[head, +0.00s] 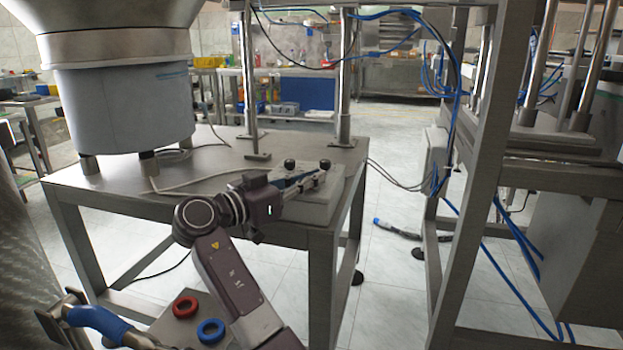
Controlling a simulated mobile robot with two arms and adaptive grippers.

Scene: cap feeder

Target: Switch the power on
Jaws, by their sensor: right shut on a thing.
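A pale control box (318,208) sits on the front right corner of the metal table. Two black knobs stand on its top, a left one (290,164) and a right one (325,163). My right gripper (319,178) reaches over the box from the left, with its fingertips at the right knob. It is shut on a small part there, which looks like the right knob. The fingers hide part of the box top, so the switch's position cannot be read.
A large feeder drum (122,105) stands on the left of the metal table (110,190). A grey cable (190,185) runs across the tabletop. Metal posts (344,85) rise behind the box. A steel frame with blue cables stands at the right.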

